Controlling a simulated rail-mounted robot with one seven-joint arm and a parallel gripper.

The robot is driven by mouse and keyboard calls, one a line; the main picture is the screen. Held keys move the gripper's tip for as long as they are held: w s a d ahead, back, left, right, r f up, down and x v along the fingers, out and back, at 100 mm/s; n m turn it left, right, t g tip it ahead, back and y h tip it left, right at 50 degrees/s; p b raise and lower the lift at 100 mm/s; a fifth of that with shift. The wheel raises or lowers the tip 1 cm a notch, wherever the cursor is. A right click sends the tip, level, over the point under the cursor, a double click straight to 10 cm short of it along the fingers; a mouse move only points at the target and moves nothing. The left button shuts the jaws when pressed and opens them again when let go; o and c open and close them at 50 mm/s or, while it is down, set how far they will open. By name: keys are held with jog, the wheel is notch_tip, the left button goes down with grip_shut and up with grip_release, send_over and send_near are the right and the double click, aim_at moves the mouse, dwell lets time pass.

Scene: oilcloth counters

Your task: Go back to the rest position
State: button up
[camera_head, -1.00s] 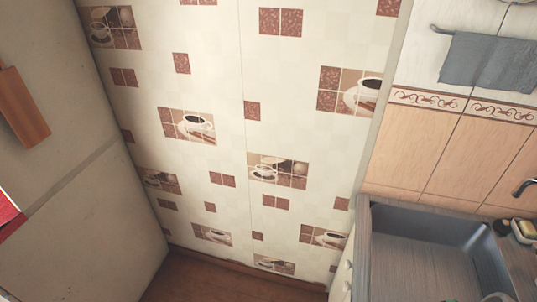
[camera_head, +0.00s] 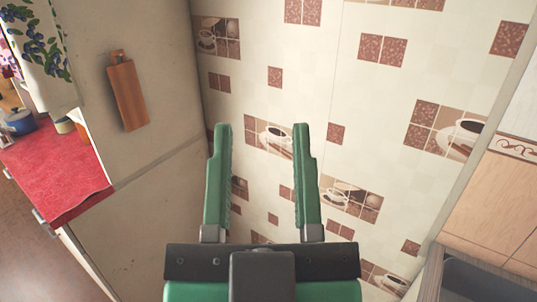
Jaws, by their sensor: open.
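My gripper (camera_head: 260,130) is at the lower middle of the head view, with its two green fingers pointing up and spread well apart. Nothing is between the fingers. Behind them is the wall (camera_head: 380,95) with cream oilcloth patterned with coffee cups and brown squares. The gripper appears clear of the wall, though the exact distance cannot be told.
At left, a red-topped counter (camera_head: 60,165) holds a blue pot (camera_head: 19,121). A wooden board (camera_head: 127,94) hangs on the pale side panel (camera_head: 155,160) beside it. A dark sink (camera_head: 470,282) shows at the lower right corner.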

notch_tip(320, 180, up, 34)
jog(key=p, duration=3.4)
notch_tip(320, 180, down, 56)
jog(key=b, duration=5.6)
jog(key=shift+d, duration=0.2)
